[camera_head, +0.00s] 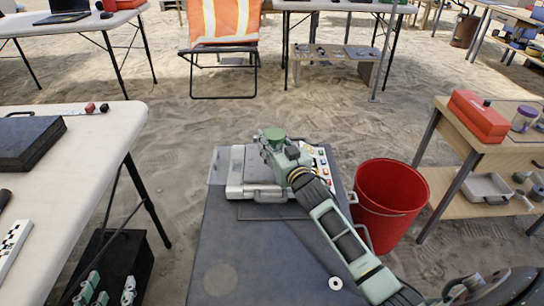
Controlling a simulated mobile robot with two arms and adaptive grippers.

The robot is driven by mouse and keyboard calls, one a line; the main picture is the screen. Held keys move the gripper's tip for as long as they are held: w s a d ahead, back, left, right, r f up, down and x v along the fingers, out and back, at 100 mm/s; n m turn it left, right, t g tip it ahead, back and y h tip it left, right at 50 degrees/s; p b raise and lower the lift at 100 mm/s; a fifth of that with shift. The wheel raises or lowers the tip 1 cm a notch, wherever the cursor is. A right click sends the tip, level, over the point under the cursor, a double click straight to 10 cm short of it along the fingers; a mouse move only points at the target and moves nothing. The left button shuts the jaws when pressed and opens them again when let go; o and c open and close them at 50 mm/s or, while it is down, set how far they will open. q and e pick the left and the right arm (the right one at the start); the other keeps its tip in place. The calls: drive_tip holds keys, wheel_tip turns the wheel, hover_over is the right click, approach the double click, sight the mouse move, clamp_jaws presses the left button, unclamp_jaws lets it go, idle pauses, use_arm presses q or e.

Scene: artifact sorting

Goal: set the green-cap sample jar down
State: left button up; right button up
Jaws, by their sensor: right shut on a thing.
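The sample jar's green cap (274,133) shows at the top of my right gripper (274,147), which is shut on the jar. The jar's body is mostly hidden by the gripper, and I cannot tell whether its base touches anything. The gripper is over the far part of a dark grey cart top (250,255), above or beside a silver-grey case (248,172) there. My left gripper is not in view.
A red bucket (388,200) stands right of the cart. A wooden bench (478,147) at right holds a red box (479,115). A white table (80,165) is at left, with a dark box (26,141). The cart's near surface is mostly clear.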

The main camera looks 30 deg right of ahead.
drive_tip(key=shift+a+f, duration=0.25)
drive_tip(key=shift+f, duration=0.25)
wheel_tip(320, 180, down, 3)
drive_tip(key=shift+f+b, duration=0.1)
drive_tip(key=shift+b, duration=0.8)
use_arm(q)
wheel_tip(320, 180, up, 10)
drive_tip(key=w+d+t+h, duration=0.1)
drive_tip(key=w+d+t, duration=0.1)
drive_tip(key=t, duration=0.3)
drive_tip(key=shift+h, duration=0.4)
drive_tip(key=shift+t, duration=0.3)
use_arm(e)
drive_tip(key=shift+f, duration=0.1)
drive_tip(key=o, duration=1.2)
drive_tip(key=shift+o, duration=0.2)
